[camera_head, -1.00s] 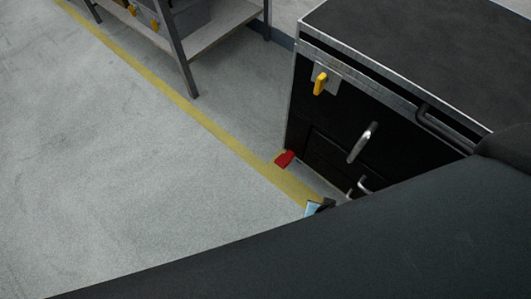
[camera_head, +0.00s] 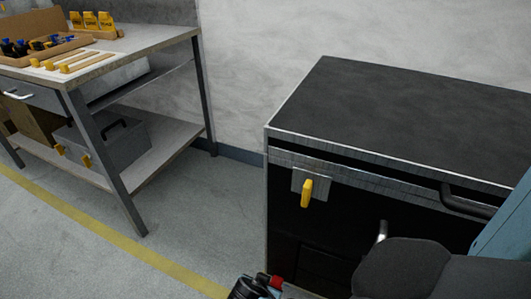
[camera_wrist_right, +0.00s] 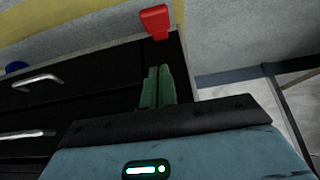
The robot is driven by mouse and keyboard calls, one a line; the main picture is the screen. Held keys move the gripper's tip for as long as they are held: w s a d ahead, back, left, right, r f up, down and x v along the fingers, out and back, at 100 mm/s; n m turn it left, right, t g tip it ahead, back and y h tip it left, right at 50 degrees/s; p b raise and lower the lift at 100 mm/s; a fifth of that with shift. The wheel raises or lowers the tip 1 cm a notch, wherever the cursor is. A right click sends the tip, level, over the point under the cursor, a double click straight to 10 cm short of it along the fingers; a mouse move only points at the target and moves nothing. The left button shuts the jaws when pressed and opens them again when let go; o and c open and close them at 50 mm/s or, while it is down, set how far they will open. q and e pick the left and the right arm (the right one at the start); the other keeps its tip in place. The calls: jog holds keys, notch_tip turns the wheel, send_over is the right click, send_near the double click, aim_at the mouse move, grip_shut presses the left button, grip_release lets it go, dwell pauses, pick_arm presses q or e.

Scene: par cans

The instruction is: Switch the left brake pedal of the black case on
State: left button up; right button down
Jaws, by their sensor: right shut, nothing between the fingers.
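The black case (camera_head: 340,215) stands at the right in the head view, with a dark top and a metal rim. A red pedal (camera_head: 277,281) shows low at its left corner, partly hidden by my right arm's end. In the right wrist view the red pedal (camera_wrist_right: 155,22) sticks out from the case's black front (camera_wrist_right: 90,75). My right gripper (camera_wrist_right: 158,72) is shut and empty, its green fingers pointing toward the red pedal with a visible gap. A blue piece (camera_wrist_right: 16,66) shows at the left of that view. My left gripper is not in view.
The case front carries a yellow lever (camera_head: 307,193) on a grey plate and a black handle (camera_head: 466,202). A workbench (camera_head: 150,45) with a lower shelf and a grey toolbox (camera_head: 110,140) stands at the left. The floor between, with a yellow line (camera_head: 95,230), is clear.

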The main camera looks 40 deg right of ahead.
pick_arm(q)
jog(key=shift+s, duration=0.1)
